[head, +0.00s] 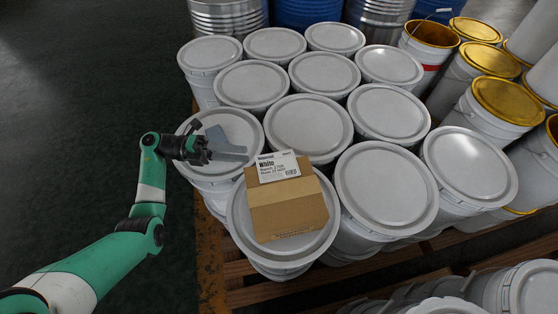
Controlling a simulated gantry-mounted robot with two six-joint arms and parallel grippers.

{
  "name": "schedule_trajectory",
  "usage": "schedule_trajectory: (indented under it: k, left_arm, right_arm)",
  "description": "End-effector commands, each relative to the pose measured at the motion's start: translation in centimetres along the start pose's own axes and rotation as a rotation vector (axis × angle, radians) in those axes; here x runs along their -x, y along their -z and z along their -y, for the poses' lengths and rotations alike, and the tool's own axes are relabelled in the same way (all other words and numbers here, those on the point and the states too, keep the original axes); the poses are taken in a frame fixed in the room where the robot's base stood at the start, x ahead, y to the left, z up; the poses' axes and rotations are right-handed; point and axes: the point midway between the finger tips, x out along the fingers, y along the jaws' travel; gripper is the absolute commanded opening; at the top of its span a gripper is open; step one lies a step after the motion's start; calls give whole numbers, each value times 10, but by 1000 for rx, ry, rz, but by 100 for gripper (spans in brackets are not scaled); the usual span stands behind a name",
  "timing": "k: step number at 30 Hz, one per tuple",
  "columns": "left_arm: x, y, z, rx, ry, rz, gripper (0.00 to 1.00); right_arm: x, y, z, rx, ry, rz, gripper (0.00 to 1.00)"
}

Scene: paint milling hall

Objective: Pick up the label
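The label (278,167) is a white card with black print, the word "White" and a barcode. It lies at the far end of a brown cardboard box (288,213), and its far edge seems to reach past the box. The box sits on the lid of a white pail at the front left of the group. My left gripper (244,153) is over the neighbouring pail lid, just left of the label and apart from it. Its grey fingers point right towards the label; their gap cannot be made out. My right gripper is not in view.
Several white lidded pails (387,187) stand close together on a wooden pallet (290,291). Yellow-lidded pails (506,100) stand at right, with metal drums (228,16) and blue drums (305,12) behind. Dark floor (80,110) at left is clear.

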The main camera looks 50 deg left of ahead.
Motion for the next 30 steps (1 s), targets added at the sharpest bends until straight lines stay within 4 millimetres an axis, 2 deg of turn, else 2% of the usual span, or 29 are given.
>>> schedule_trajectory:
  k: [3, 11, 18, 26, 27, 30]
  left_arm:
    - [-20, 1, -1, 1, 0, -3, 39]
    - [-33, 0, -1, -1, 0, -1, 39]
    - [-72, -2, -3, -1, 1, -3, 39]
    - [-79, -3, -1, -1, 1, 0, 39]
    - [-79, -3, -1, -1, 1, 0, 37]
    - [-78, -3, -1, -1, 1, 0, 19]
  right_arm:
    - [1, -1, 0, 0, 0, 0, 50]
    - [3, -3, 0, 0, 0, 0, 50]
    - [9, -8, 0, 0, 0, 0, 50]
    - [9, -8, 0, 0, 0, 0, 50]
    - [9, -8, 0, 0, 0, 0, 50]
    - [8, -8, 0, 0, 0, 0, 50]
